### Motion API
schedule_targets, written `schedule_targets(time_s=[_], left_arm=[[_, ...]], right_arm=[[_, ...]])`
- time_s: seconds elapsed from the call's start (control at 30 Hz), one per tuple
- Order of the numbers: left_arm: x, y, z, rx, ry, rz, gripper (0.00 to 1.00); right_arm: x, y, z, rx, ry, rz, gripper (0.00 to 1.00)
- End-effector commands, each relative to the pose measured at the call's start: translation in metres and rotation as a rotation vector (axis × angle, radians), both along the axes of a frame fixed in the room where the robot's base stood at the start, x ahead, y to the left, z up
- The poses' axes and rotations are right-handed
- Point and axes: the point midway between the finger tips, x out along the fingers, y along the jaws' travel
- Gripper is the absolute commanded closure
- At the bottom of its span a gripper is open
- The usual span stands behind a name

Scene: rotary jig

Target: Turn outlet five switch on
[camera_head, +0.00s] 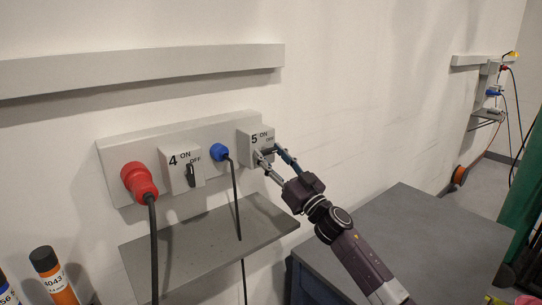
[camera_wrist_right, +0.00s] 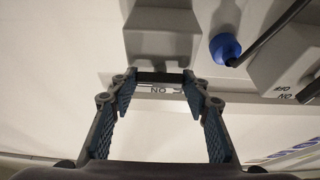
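The outlet five box (camera_head: 254,135) is a grey block at the right end of the wall panel, with a "5" and ON and OFF marks. My right gripper (camera_head: 268,157) is in front of its face, with its two fingers apart. In the right wrist view, the fingers of the gripper (camera_wrist_right: 160,82) stand on either side of a dark bar, which looks like the switch (camera_wrist_right: 160,77). An upside-down ON mark lies just below it. Whether the fingers touch the switch I cannot tell. In the head view the gripper hides the switch. My left gripper is not in view.
The outlet four box (camera_head: 182,167) has a black switch. A blue plug (camera_head: 219,152) sits between the boxes, and a red plug (camera_head: 139,182) is at left, both with hanging cables. A grey shelf (camera_head: 205,245) juts out below. A dark grey surface (camera_head: 410,245) is at right.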

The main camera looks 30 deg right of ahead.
Motion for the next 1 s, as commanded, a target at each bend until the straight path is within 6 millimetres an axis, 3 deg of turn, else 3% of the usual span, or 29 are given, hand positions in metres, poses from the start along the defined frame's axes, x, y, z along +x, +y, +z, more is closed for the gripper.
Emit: schedule_targets(time_s=[0.1,0.47,1.0], left_arm=[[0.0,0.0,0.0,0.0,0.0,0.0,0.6],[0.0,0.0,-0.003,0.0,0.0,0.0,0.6],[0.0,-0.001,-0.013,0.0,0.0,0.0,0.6]], right_arm=[[0.0,0.0,0.0,0.001,0.0,0.0,0.81],[0.0,-0.001,-0.001,-0.069,-0.004,0.0,0.81],[0.0,-0.003,0.0,-0.521,-0.039,-0.001,0.81]])
